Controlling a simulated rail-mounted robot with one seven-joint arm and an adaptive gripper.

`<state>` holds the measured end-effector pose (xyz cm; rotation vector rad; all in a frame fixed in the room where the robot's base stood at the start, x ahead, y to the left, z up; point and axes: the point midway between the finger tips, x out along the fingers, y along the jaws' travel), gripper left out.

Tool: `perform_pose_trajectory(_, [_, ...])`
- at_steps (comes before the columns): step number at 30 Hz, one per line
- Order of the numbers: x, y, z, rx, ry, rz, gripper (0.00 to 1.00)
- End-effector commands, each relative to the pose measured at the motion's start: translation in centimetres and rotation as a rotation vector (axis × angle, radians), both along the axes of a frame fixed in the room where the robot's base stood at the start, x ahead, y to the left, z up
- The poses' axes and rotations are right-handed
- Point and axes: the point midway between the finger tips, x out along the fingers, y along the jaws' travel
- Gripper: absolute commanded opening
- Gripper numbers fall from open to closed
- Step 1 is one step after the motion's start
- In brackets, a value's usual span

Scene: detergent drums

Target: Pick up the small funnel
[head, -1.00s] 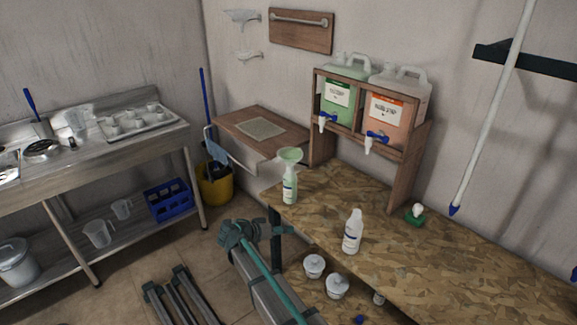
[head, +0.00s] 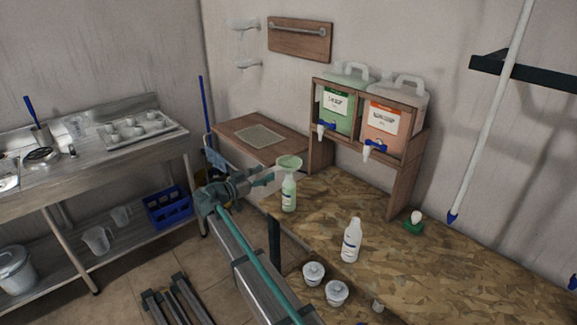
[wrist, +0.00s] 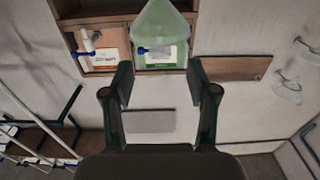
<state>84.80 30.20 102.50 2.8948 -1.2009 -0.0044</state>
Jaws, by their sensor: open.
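The small funnel (head: 289,162) is pale green and translucent. It sits mouth up in the neck of a bottle of green liquid (head: 289,192) on the workbench's far left corner. My gripper (head: 266,178) is left of the funnel, at about the height of the bottle's neck, and points toward it. In the wrist view the funnel (wrist: 162,28) is at the top centre, ahead of the two spread fingers (wrist: 160,82). The gap between the fingers is empty. I cannot tell the exact distance to the funnel.
A white bottle (head: 352,240) stands on the workbench (head: 440,262) to the right. A wooden rack (head: 402,185) with two canisters stands behind. A green item with a white top (head: 414,222) lies near the wall.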

Motion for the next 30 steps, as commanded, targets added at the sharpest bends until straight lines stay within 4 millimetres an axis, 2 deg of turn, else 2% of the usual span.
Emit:
perform_pose_trajectory(13, [3.4,-3.4,0.1,-0.001,0.002,-0.002,0.58])
perform_pose_trajectory(21, [3.6,-3.7,-0.1,-0.001,0.001,0.000,0.58])
perform_pose_trajectory(23, [3.6,-3.6,-0.1,0.000,0.001,0.000,0.50])
perform_pose_trajectory(30, [3.6,-3.6,-0.1,0.000,0.001,0.000,0.11])
